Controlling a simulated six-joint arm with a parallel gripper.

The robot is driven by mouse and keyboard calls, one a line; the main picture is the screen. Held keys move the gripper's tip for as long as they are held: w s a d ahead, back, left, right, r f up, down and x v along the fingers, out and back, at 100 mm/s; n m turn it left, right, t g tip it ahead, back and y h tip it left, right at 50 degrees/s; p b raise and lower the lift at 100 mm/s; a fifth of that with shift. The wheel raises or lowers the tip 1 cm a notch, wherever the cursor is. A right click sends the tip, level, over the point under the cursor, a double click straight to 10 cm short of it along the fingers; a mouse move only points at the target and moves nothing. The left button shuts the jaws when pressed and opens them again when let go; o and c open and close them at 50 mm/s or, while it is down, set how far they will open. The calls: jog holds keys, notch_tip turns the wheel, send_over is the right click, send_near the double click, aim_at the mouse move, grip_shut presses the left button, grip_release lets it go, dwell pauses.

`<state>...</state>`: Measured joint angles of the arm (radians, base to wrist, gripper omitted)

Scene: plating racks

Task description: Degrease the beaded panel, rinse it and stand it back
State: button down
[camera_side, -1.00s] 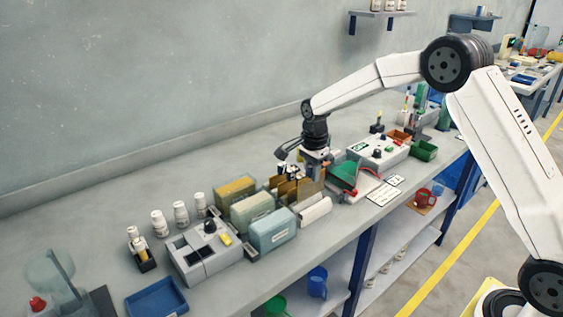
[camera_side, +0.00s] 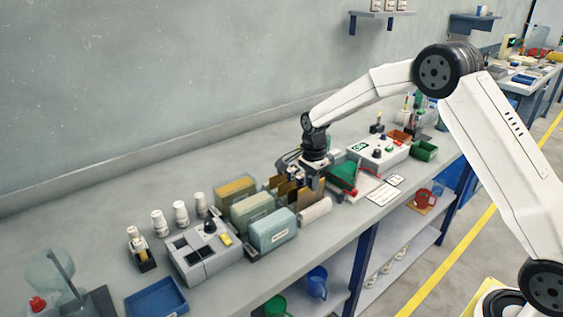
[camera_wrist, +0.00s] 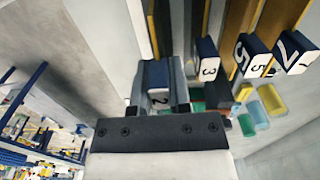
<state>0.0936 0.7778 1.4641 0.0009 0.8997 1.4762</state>
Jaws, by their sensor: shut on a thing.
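Several upright panels (camera_side: 281,188) stand in a row at the rack, in brown and gold tones. In the wrist view their end tags carry numbers such as 3 (camera_wrist: 209,68) and 5 (camera_wrist: 243,55). My gripper (camera_wrist: 158,108) is shut on a grey panel's tag marked 2 (camera_wrist: 158,97); in the side view my gripper (camera_side: 313,183) is down at the right end of the row. I cannot make out beads on any panel. Three tanks stand left of the row: yellow-topped (camera_side: 236,188), pale green (camera_side: 252,208) and blue-grey (camera_side: 272,231).
A grey control unit (camera_side: 203,257) and several white bottles (camera_side: 181,214) stand left of the tanks. A blue tray (camera_side: 157,301) lies at front left. A white roll (camera_side: 316,211) lies by the bench edge. A white box with knobs (camera_side: 378,152) stands right of my gripper.

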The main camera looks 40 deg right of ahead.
jog(key=shift+f, duration=1)
jog(key=shift+f, duration=0.15)
jog(key=shift+c, duration=2.4)
grip_release()
jog(key=shift+r, duration=3.95)
jog(key=shift+s, duration=0.1)
